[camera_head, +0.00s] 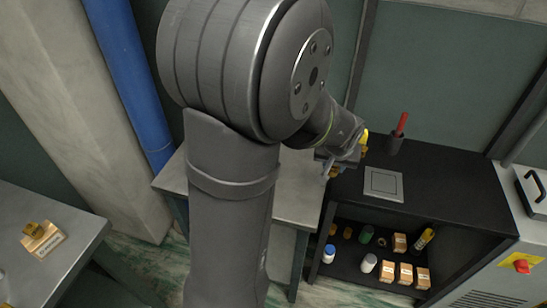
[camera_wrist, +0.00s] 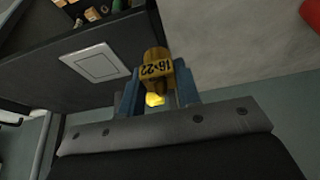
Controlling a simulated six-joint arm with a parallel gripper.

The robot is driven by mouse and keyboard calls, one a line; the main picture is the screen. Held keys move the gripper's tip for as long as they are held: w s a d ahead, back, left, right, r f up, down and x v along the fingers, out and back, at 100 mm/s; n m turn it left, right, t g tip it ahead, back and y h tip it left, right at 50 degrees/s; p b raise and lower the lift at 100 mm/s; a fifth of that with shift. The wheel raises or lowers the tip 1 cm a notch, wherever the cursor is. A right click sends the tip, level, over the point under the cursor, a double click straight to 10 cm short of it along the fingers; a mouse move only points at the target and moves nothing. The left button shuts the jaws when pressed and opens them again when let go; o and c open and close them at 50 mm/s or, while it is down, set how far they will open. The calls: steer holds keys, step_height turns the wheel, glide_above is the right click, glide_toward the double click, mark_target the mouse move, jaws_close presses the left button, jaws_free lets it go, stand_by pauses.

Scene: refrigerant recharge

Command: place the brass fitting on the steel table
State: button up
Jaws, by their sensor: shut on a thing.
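My gripper (camera_wrist: 157,88) is shut on the brass fitting (camera_wrist: 156,68), a yellow-brown piece with dark "16-22" marking between the two blue jaws in the wrist view. A brighter yellow part (camera_wrist: 154,99) shows just below it. In the head view my gripper (camera_head: 342,166) is near the left edge of the black cabinet, beside a grey metal table (camera_head: 300,190) partly hidden by my arm. The held fitting is small and partly hidden there. Another grey metal table (camera_head: 75,265) stands at the lower left.
The black cabinet (camera_head: 450,195) carries a grey square plate (camera_head: 383,184) and a dark cup (camera_head: 394,145) with a red-handled item. Its shelf holds several boxes and bottles. A small box (camera_head: 43,240) with a brass-coloured piece on top sits on the left table.

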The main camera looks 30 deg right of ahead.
steer(key=w+f, duration=0.2)
steer(key=w, duration=0.1)
steer(key=w+a+f, duration=0.1)
steer(key=w+f, duration=0.1)
steer(key=w, duration=0.2)
steer(key=w+a+f, duration=0.1)
steer(key=w+f, duration=0.1)
steer(key=w, duration=0.1)
steer(key=shift+w+a+f, duration=0.1)
steer(key=shift+w+f, duration=0.05)
steer(key=shift+f, duration=2)
steer(key=shift+f, duration=0.2)
steer(key=o, duration=1)
steer(key=shift+r, duration=0.1)
